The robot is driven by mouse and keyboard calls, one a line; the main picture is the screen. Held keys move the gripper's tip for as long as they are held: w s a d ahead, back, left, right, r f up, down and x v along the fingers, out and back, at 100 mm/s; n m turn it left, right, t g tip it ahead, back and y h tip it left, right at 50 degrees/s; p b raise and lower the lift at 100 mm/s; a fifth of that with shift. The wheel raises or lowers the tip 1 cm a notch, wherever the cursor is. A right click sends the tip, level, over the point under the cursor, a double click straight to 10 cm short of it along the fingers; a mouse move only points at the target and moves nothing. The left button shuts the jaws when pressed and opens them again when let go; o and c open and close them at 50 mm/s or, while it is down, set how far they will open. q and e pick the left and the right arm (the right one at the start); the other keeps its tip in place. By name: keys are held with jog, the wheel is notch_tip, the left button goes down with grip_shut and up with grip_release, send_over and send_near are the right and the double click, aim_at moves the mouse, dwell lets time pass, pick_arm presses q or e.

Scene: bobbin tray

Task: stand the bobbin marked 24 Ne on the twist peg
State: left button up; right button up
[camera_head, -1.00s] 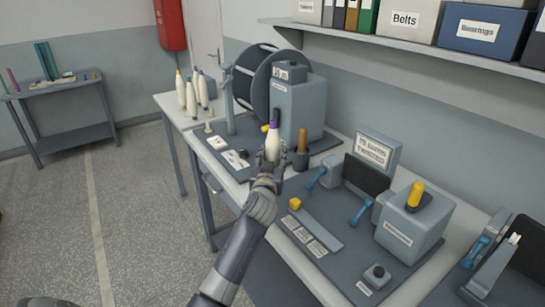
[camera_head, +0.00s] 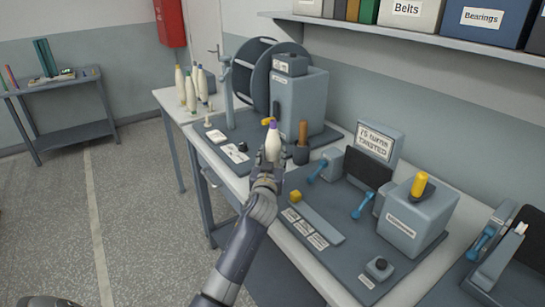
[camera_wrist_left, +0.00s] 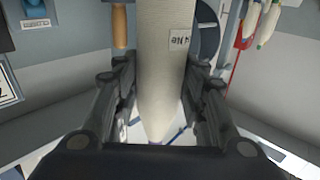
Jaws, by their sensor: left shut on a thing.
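My left gripper (camera_head: 268,168) is shut on a white bobbin (camera_head: 273,146) with a purple tip, held upright above the front edge of the bench. In the left wrist view the same bobbin (camera_wrist_left: 163,75) stands between the fingers. Its small label shows "Ne", but I cannot read the number clearly. Several more white bobbins (camera_head: 191,92) stand at the back left of the bench. A twist tester (camera_head: 415,225) with a yellow upright piece (camera_head: 419,184) on top stands to the right. I cannot tell which piece is the twist peg. My right gripper is not in view.
A tall grey machine (camera_head: 300,100) with a dark reel stands behind the held bobbin. A dark cup with a brown handle (camera_head: 303,133) is close to its right.

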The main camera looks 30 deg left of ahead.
pick_arm(q)
jog(key=shift+f, duration=0.25)
jog(key=o, duration=1.2)
jog(key=v, duration=1.2)
